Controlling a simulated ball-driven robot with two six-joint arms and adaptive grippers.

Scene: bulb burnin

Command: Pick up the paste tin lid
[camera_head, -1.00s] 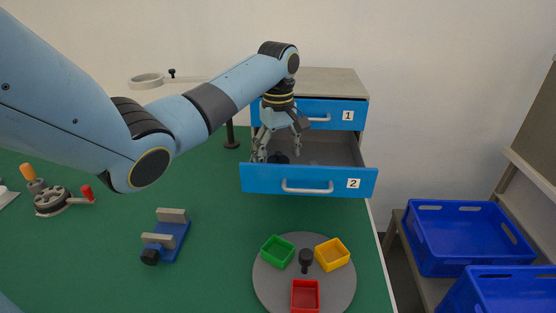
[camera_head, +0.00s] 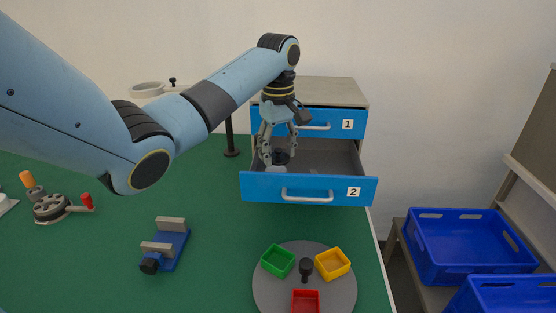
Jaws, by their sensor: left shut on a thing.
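My left gripper (camera_head: 278,150) reaches down into the open drawer 2 (camera_head: 310,189). Its fingers are shut on a small dark round thing (camera_head: 281,157), which looks like the paste tin lid. The fingers hide part of it. A pale grey shape (camera_head: 275,169) shows just below it in the drawer, partly hidden by the drawer front; I cannot tell what it is. My right gripper is out of view.
Drawer 1 (camera_head: 335,123) is shut above drawer 2. A grey turntable (camera_head: 270,291) with green, yellow and red trays stands in front. A blue vise (camera_head: 172,250) is to the left. Blue crates (camera_head: 465,240) stand at the right.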

